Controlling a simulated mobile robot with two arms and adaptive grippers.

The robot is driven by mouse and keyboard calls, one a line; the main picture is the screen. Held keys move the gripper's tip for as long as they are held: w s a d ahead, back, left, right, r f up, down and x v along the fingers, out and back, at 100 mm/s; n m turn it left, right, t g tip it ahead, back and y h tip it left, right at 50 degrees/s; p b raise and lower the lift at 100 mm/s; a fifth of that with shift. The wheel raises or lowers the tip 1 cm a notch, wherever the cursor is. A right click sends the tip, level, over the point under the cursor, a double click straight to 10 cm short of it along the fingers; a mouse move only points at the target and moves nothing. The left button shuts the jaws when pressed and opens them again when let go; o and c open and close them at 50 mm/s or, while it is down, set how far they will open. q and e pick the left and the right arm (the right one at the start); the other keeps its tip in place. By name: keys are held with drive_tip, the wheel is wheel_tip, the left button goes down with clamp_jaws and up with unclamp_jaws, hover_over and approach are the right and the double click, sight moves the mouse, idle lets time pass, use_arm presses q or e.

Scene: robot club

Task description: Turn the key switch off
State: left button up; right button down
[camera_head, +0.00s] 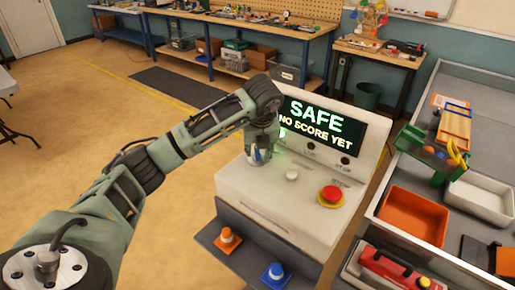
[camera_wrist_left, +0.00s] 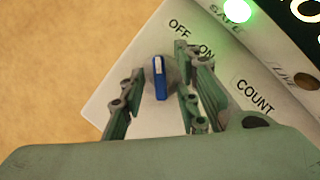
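The control console (camera_head: 265,200) stands in the middle of the head view, its screen (camera_head: 320,125) reading SAFE, NO SCORE YET. The key switch (camera_wrist_left: 159,78) shows in the left wrist view as a blue key with a white stripe on a grey round base, beside the OFF and ON labels. My left gripper (camera_wrist_left: 155,90) has a finger on each side of the key, with gaps on both sides. My right gripper is not in view.
A red mushroom button (camera_head: 331,194) and a white knob (camera_head: 292,175) sit on the console right of my gripper. A green lamp (camera_wrist_left: 237,10) glows near the key. Trays with bins (camera_head: 413,215) lie right.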

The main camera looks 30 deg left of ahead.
use_arm(q)
drive_tip(key=v, duration=1.2)
idle(0.4)
